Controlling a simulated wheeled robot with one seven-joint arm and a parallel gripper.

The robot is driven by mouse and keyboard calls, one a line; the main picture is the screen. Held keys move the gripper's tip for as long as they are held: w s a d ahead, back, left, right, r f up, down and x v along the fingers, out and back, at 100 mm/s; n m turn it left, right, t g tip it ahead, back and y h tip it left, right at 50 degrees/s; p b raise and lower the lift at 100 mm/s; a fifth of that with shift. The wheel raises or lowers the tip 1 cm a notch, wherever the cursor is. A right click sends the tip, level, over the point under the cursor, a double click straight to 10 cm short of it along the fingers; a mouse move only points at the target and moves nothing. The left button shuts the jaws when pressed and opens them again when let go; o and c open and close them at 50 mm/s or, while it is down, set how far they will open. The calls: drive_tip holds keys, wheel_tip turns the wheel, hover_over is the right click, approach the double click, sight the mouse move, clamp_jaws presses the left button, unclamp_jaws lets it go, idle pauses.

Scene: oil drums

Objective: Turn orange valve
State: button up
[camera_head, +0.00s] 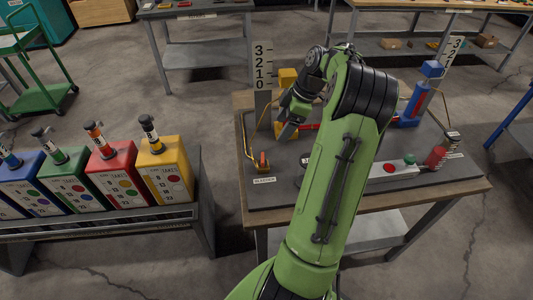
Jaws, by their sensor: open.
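I cannot clearly single out an orange valve. A small red handle (263,159) sits on a yellow-orange fitting (256,167) at the front left of the bench, behind a white label. A yellow-orange block (288,77) stands farther back, partly behind my arm. Another yellow-orange part (292,131) shows behind my gripper (288,133). My gripper is open and points down over the left part of the bench, behind and right of the red handle. My green arm hides the middle of the bench.
The wooden bench (474,189) has a dark top. A blue post (418,103), a red-and-grey cylinder (442,151) and a numbered scale plate (262,75) stand on it. Blue, green, red and yellow cans (165,170) with capped tops stand in a rack at left. A green cart (40,60) stands behind.

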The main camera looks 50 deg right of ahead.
sight(263, 157)
drive_tip(key=b+x, duration=0.2)
drive_tip(key=x, duration=1.2)
drive_tip(key=shift+w+f, duration=0.15)
drive_tip(key=shift+f, duration=0.05)
drive_tip(key=c, duration=1)
drive_tip(key=shift+c, duration=0.2)
